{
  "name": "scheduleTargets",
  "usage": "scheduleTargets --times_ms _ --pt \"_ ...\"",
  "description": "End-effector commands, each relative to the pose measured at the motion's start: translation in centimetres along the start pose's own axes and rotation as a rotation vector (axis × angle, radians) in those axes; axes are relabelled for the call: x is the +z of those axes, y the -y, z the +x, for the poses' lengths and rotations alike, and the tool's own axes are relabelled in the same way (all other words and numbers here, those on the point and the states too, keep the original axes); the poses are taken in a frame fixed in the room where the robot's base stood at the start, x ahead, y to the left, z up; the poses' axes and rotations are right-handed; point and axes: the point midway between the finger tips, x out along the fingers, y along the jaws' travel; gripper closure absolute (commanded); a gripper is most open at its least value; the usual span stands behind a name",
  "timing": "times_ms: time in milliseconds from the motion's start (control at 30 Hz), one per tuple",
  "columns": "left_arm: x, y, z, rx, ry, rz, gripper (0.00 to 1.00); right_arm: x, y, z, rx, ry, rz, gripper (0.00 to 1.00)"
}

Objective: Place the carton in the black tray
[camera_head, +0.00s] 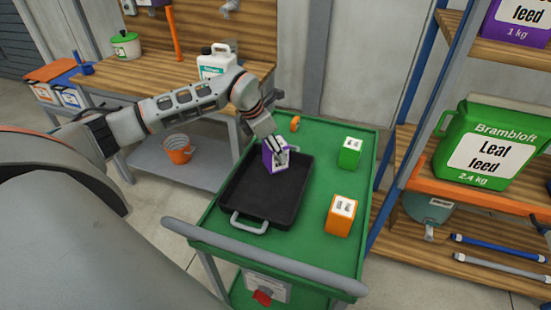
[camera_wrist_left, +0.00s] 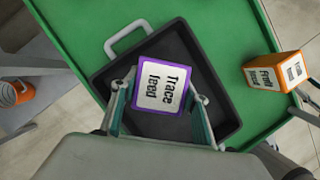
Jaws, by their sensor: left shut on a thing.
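The purple carton (camera_head: 270,158) has a white label that reads "Trace feed" in the left wrist view (camera_wrist_left: 161,88). My left gripper (camera_head: 278,148) is shut on it, with a finger on each side in the left wrist view (camera_wrist_left: 160,100). The carton is at the far end of the black tray (camera_head: 262,204), over its floor; I cannot tell whether it touches the floor. The tray lies on the green cart top and has a grey handle at its near end. It also shows in the left wrist view (camera_wrist_left: 180,45).
On the green cart (camera_head: 325,165), a green carton (camera_head: 350,153) and an orange carton (camera_head: 341,216) stand right of the tray. A small orange round thing (camera_head: 295,123) is at the far edge. A workbench (camera_head: 150,75) stands behind left and shelving (camera_head: 470,195) at right.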

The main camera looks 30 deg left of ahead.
Motion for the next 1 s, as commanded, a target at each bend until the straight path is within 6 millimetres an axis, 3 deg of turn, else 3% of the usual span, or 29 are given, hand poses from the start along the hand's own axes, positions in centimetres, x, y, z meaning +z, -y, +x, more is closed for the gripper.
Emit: scheduleTargets --times_ms 333,667,700,733,767,1000 --pt "-1.6 0.0 3.7 -0.001 0.000 -0.001 0.87 -0.2 0.0 -0.1 0.000 -0.001 0.001 0.60" --pt "-1.7 0.0 4.0 0.001 0.001 0.000 0.87 -0.1 0.0 -0.1 0.000 -0.001 0.001 0.60" --pt "-1.7 0.0 4.1 0.000 -0.001 0.000 0.50 -0.2 0.0 -0.1 0.000 -0.001 0.001 0.60" --pt "-1.7 0.0 4.0 0.000 -0.001 0.000 0.42 -0.2 0.0 -0.1 0.000 -0.001 0.001 0.60" --pt "-1.7 0.0 4.0 0.000 -0.001 0.000 0.39 -0.2 0.0 -0.1 0.000 -0.001 0.001 0.60" --pt "-1.7 0.0 4.0 0.000 -0.001 0.000 0.39 -0.2 0.0 -0.1 0.001 -0.002 0.001 0.60"
